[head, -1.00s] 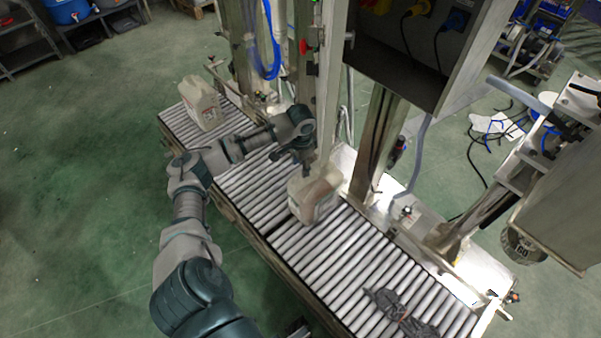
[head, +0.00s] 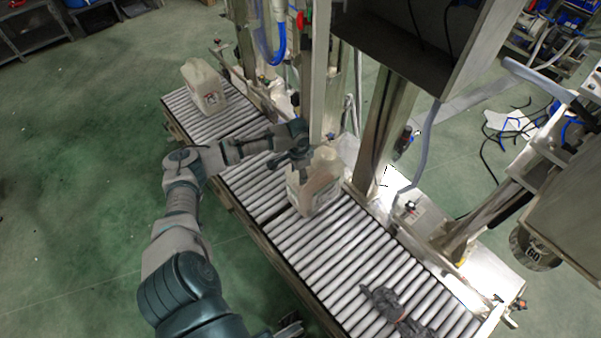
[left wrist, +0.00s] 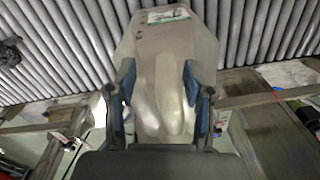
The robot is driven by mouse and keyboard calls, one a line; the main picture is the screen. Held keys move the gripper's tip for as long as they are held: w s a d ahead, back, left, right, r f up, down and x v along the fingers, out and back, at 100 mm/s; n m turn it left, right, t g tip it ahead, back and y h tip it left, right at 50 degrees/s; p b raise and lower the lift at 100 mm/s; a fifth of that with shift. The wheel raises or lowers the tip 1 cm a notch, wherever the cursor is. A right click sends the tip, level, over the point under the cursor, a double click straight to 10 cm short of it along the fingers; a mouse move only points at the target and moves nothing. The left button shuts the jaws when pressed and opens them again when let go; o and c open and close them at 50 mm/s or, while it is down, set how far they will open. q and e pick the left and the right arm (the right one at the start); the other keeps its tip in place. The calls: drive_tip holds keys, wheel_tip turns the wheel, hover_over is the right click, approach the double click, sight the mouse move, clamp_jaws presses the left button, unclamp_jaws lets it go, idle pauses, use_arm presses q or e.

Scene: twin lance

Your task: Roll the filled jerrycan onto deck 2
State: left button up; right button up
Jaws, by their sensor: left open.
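A beige jerrycan (head: 316,184) with a reddish-brown tint stands on the roller conveyor (head: 345,262), near its middle. My left gripper (head: 296,156) is beside its upper far-left side. In the left wrist view, the jerrycan (left wrist: 168,75) fills the middle, and the open fingers of my left gripper (left wrist: 158,100) lie on either side of its handle. I cannot tell if they touch it. A second, paler jerrycan (head: 204,86) stands on the far-left section of rollers. Neither can's fill level is clear. My right gripper is not in view.
A dark crumpled cloth (head: 398,308) lies on the rollers at the near right end. Steel posts (head: 385,125) and a dark cabinet (head: 410,40) rise behind the conveyor. Green floor (head: 80,200) is clear on the left.

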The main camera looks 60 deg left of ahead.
use_arm(q)
drive_tip(key=shift+a+f, duration=0.1)
drive_tip(key=shift+a, duration=0.1)
drive_tip(key=shift+a+f, duration=0.1)
drive_tip(key=shift+a, duration=0.15)
drive_tip(key=shift+c, duration=1.3)
drive_tip(key=shift+a+f, duration=0.15)
drive_tip(key=shift+a, duration=0.1)
clamp_jaws()
drive_tip(key=shift+d, duration=0.2)
drive_tip(key=shift+w+r, duration=0.2)
drive_tip(key=shift+r, duration=0.15)
drive_tip(key=shift+d, duration=0.1)
drive_tip(key=shift+s+a+f, duration=0.1)
drive_tip(key=shift+s+a, duration=0.05)
drive_tip(key=shift+a, duration=0.6)
drive_tip(key=shift+s+a, duration=0.1)
drive_tip(key=shift+a, duration=0.65)
drive_tip(key=shift+s+a, duration=0.1)
drive_tip(key=shift+a, duration=0.35)
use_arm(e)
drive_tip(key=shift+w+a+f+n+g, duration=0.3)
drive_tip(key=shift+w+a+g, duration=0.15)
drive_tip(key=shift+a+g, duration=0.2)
